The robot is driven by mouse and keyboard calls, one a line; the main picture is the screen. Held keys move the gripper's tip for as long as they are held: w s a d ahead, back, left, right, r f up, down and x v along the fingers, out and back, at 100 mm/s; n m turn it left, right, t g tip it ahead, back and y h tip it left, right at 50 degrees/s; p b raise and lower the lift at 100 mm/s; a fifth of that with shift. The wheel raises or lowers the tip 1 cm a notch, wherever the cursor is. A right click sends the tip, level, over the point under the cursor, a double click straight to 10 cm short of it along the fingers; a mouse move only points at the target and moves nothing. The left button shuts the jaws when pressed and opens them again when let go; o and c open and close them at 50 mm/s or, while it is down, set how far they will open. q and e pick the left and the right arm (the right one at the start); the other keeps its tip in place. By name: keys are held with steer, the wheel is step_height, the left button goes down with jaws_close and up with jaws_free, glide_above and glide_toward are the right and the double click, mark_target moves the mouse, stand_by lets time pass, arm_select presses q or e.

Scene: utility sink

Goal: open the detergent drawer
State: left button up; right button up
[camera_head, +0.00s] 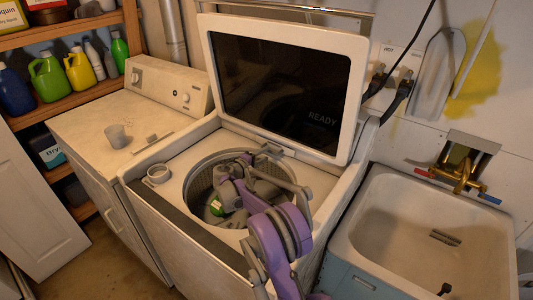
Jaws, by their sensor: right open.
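The washer stands in the middle with its lid (357,75) raised and its round tub (200,185) open. I take the small grey piece (271,149) at the back edge of the tub opening for the detergent drawer; how far it is out I cannot tell. My left gripper is out of view.
A sink (390,225) is at right. The raised lid limits room behind.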

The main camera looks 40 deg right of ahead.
steer(key=shift+x, duration=1)
jaws_close()
stand_by(0.8)
